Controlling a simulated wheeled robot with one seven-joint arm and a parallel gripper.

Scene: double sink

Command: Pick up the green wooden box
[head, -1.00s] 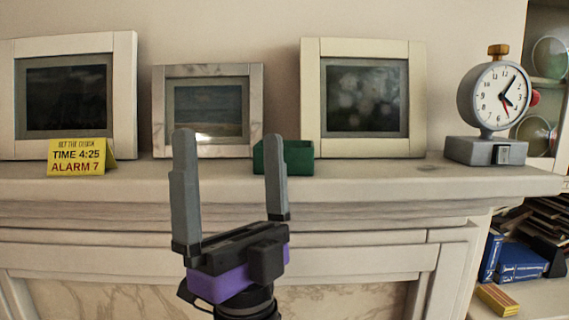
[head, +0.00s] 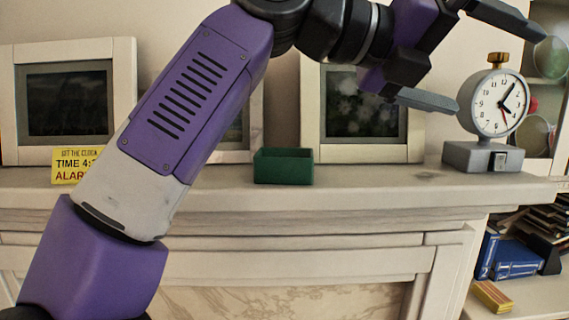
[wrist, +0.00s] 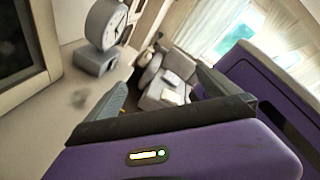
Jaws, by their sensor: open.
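The green wooden box (head: 284,166) sits upright on the mantel shelf, below and between the middle and right frames in the head view. It looks open at the top. My gripper (head: 490,62) is open and empty, up and to the right of the box, with its fingers pointing right toward the clock. In the wrist view my gripper (wrist: 165,90) shows its two fingers apart with nothing between them. The box is not visible in the wrist view.
A grey alarm clock (head: 487,115) stands at the shelf's right end, close to my fingers in the picture. Picture frames (head: 120,100) line the wall behind. A yellow sign (head: 66,166) stands at left. The shelf (head: 370,185) is clear between box and clock.

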